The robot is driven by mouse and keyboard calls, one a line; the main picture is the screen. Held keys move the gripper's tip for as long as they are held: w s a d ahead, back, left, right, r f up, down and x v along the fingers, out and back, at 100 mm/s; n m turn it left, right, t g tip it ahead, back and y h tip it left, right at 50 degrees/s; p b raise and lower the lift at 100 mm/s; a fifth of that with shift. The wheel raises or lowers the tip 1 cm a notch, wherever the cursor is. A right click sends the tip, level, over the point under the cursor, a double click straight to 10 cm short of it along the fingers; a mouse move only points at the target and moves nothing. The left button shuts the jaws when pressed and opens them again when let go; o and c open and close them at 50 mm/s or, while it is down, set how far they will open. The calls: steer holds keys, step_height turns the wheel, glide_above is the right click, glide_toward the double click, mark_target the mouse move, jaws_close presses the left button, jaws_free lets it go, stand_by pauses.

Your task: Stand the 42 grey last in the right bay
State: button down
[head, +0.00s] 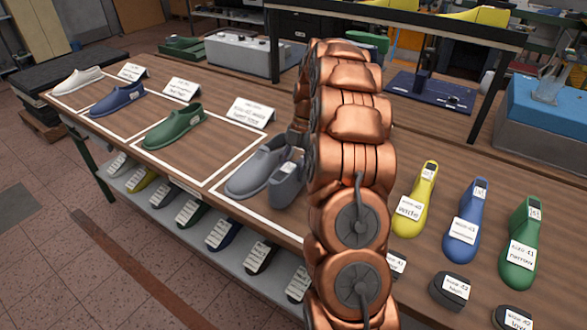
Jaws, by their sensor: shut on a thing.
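A grey last (287,186) with a white label stands in the rightmost white-outlined bay (239,207) that shows, close beside a grey clog-like shoe (254,170). My copper arm covers the last's right side and the right part of that bay.
Bays to the left hold a green shoe (173,126), a blue shoe (118,100) and a white shoe (78,81), with sign cards behind. Right of my arm stand yellow (415,200), blue (466,225) and green (520,245) lasts. More lasts fill a lower shelf (150,215).

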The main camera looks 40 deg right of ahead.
steer(key=shift+f+b, duration=1.1)
steer(key=shift+f, duration=0.2)
steer(key=shift+f, duration=0.2)
steer(key=shift+c, duration=1.6)
jaws_free()
steer(key=shift+v, duration=3.8)
